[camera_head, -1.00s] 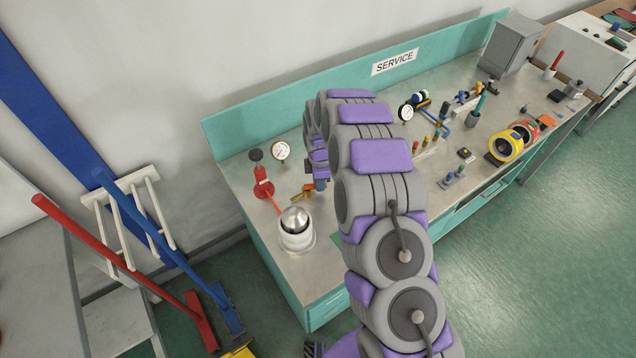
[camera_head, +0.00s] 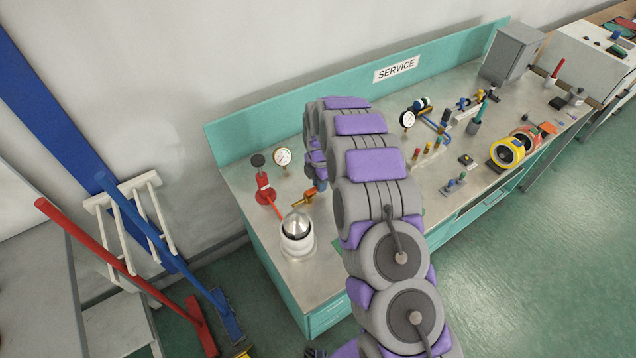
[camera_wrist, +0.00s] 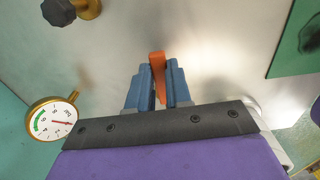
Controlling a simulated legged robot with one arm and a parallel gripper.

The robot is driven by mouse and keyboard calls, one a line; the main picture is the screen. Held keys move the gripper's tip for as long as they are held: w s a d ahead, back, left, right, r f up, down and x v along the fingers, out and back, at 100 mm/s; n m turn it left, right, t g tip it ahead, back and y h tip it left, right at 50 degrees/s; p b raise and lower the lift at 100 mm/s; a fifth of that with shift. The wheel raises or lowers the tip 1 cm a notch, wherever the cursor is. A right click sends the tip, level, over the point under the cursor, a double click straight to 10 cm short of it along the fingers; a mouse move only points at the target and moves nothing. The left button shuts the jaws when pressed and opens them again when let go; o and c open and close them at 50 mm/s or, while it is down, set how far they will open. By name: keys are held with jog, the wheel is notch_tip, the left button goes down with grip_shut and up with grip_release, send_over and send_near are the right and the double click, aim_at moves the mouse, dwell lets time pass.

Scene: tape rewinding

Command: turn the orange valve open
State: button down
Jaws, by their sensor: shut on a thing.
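The orange valve (camera_head: 303,198) sits on the left part of the metal bench, beside my gripper (camera_head: 319,184). In the wrist view its orange handle (camera_wrist: 158,82) stands between the two blue fingers of my gripper (camera_wrist: 157,85), which is shut on it. The lower part of the handle and the rest of the valve are hidden by the fingers and the wrist. In the head view my arm hides part of the bench behind the gripper.
A pressure gauge (camera_head: 283,157) is behind; a gauge (camera_wrist: 50,118) also shows in the wrist view. Yellow rolls (camera_head: 507,152) lie on the right.

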jog(key=shift+w+d+r, duration=0.1)
jog(key=shift+w+d, duration=0.05)
jog(key=shift+w, duration=0.05)
jog(key=c, duration=1)
grip_release()
jog(key=shift+d, duration=0.15)
jog(key=shift+c, duration=0.2)
jog(key=shift+s, duration=0.1)
jog(key=shift+a, duration=0.2)
jog(key=shift+a+r, duration=0.1)
jog(key=shift+r, duration=0.1)
notch_tip(320, 180, up, 17)
jog(key=p, duration=0.2)
jog(key=shift+f, duration=0.1)
